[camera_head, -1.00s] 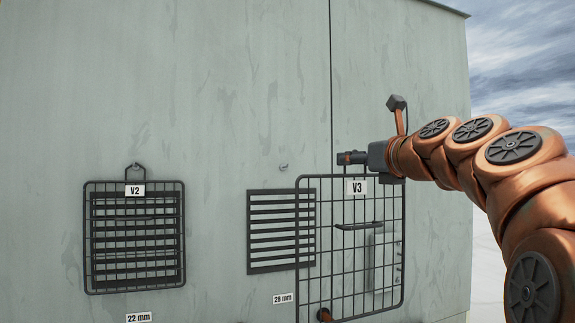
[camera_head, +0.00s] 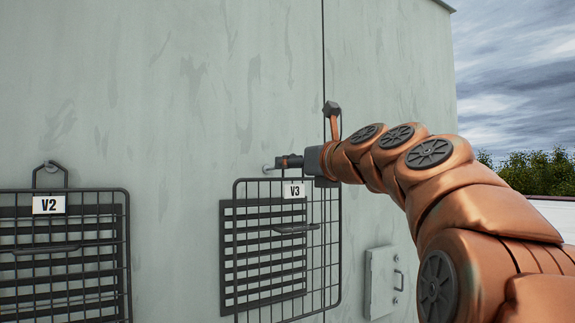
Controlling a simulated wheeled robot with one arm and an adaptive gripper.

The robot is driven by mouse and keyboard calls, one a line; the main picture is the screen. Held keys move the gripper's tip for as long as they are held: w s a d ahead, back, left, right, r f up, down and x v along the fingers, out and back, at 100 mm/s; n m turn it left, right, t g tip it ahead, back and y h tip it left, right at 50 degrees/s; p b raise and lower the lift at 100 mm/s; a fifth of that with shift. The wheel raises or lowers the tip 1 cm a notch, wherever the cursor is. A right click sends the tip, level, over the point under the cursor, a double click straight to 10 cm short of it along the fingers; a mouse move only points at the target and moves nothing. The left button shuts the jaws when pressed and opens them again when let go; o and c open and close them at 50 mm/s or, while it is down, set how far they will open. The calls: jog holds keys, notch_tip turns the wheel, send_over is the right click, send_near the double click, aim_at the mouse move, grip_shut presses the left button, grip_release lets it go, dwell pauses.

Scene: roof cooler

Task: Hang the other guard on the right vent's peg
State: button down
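The V3 guard (camera_head: 322,262), a dark wire grid with a white label, hangs from my gripper (camera_head: 284,162). The fingers look closed at its top; the hanging loop itself is hidden or too small to make out. The guard is in front of the right vent (camera_head: 228,265), a dark louvred panel, and sits a little to its right. The vent's left strip shows uncovered. The right vent's peg (camera_head: 267,168) shows as a small light stub just left of my fingertips. Whether the loop is around it cannot be told.
The V2 guard (camera_head: 126,250) hangs over the left vent, its loop (camera_head: 49,168) at a peg. A small grey hatch (camera_head: 381,283) with a handle is on the wall at lower right. The wall between the two guards is clear.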

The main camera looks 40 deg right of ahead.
jog(key=b, duration=0.3)
send_near(267, 172)
jog(key=shift+w+r, duration=0.65)
jog(key=shift+w, duration=0.6)
jog(key=shift+w+d+b, duration=0.15)
jog(key=shift+w+b, duration=0.05)
jog(key=shift+w, duration=0.6)
jog(key=shift+w+d+b, duration=0.2)
jog(key=shift+w, duration=0.6)
jog(key=shift+w+f+p, duration=0.25)
jog(key=shift+w+p, duration=0.25)
jog(key=shift+p, duration=0.1)
jog(key=shift+w+f+p, duration=0.1)
jog(key=shift+f+p, duration=0.15)
jog(key=shift+p, duration=0.05)
jog(key=shift+c, duration=1.4)
grip_release()
jog(key=shift+f, duration=0.1)
